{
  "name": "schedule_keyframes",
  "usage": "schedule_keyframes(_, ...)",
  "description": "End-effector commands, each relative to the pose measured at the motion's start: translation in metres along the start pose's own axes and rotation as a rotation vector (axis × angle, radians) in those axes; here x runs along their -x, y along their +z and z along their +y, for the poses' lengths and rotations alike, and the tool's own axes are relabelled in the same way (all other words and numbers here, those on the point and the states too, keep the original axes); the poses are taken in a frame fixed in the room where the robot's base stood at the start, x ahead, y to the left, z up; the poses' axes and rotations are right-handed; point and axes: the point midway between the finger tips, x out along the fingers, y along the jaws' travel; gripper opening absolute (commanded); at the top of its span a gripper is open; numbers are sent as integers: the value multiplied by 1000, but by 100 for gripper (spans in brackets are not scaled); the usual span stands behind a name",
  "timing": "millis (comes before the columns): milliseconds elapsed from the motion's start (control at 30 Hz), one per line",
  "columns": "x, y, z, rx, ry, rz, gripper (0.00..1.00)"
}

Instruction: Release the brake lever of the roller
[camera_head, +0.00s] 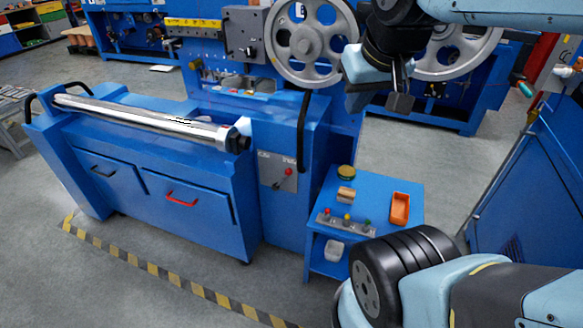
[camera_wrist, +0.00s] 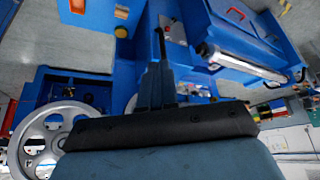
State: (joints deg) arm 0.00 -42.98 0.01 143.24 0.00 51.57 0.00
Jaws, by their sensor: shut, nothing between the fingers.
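The roller (camera_head: 150,122) is a long shiny metal cylinder along the top of the blue machine; it also shows in the wrist view (camera_wrist: 245,62), turned over. At its right end a grey panel (camera_head: 277,172) carries a small lever with a red knob (camera_head: 289,171). I cannot tell from its labels whether this is the brake lever. In the wrist view this panel (camera_wrist: 175,30) lies just beyond my fingertips, partly hidden. My gripper (camera_head: 400,102) is shut and empty, hanging in the air right of the big grey wheel, well apart from the panel. Its fingers point up in the wrist view (camera_wrist: 160,50).
A blue side table (camera_head: 375,195) holds an orange tray (camera_head: 400,208), a jar (camera_head: 346,172) and a strip with coloured knobs (camera_head: 346,224). Grey spoked wheels (camera_head: 306,42) rise behind.

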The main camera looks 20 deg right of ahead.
Motion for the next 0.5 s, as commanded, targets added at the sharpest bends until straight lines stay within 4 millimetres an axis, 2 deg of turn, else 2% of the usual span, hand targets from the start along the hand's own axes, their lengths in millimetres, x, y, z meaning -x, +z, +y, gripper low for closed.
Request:
schedule_keyframes(300,-2,-1,-1,-7,-4,-11,0)
schedule_keyframes(500,-24,-8,-9,-73,-43,-111,0)
